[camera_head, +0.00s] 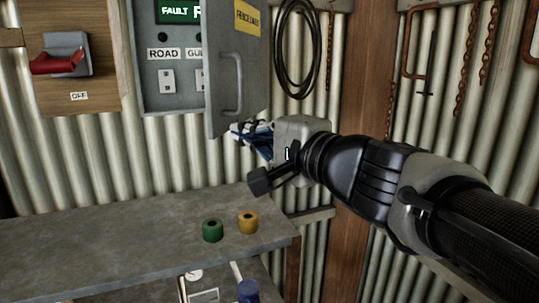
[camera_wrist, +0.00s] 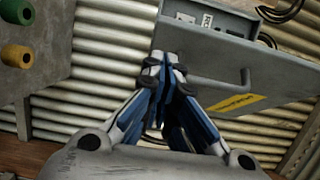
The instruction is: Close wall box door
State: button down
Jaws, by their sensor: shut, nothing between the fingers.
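The grey wall box (camera_head: 172,88) hangs on the corrugated wall, and its inside panel with a lit FAULT display and labelled switches shows. Its door (camera_head: 222,55) stands open, swung out on the right side, with a grey bar handle (camera_head: 233,85) and a yellow label. My gripper (camera_head: 240,132) is just below and beside the door's lower right corner, with its fingers pointing left. In the wrist view the closed blue fingertips (camera_wrist: 166,68) are close to the door's lower edge, and the door (camera_wrist: 215,62) lies beyond and right of them. I cannot tell whether they touch it.
A grey bench (camera_head: 130,245) below carries a green roll (camera_head: 212,230) and a yellow roll (camera_head: 248,222). A red-handled switch (camera_head: 60,62) on a wooden board is at left. A black cable coil (camera_head: 297,50) and rusty chains (camera_head: 478,60) hang at right.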

jog(key=w+a+m+t+h+p, duration=0.1)
jog(key=w+a+h+p, duration=0.1)
jog(key=w+a, duration=0.4)
jog(key=w+a+m+t+h+p, duration=0.1)
jog(key=w+a, duration=0.4)
jog(key=a, duration=0.6)
jog(key=w+a+m+t+h+p, duration=0.1)
jog(key=w+a+m+h+p, duration=0.1)
jog(key=w+a, duration=0.4)
jog(key=a+h+p, duration=0.1)
jog(key=a, duration=0.2)
jog(key=shift+w+a+m+p, duration=0.3)
jog(key=shift+a+p, duration=0.05)
jog(key=shift+d+h, duration=0.15)
jog(key=shift+h, duration=0.15)
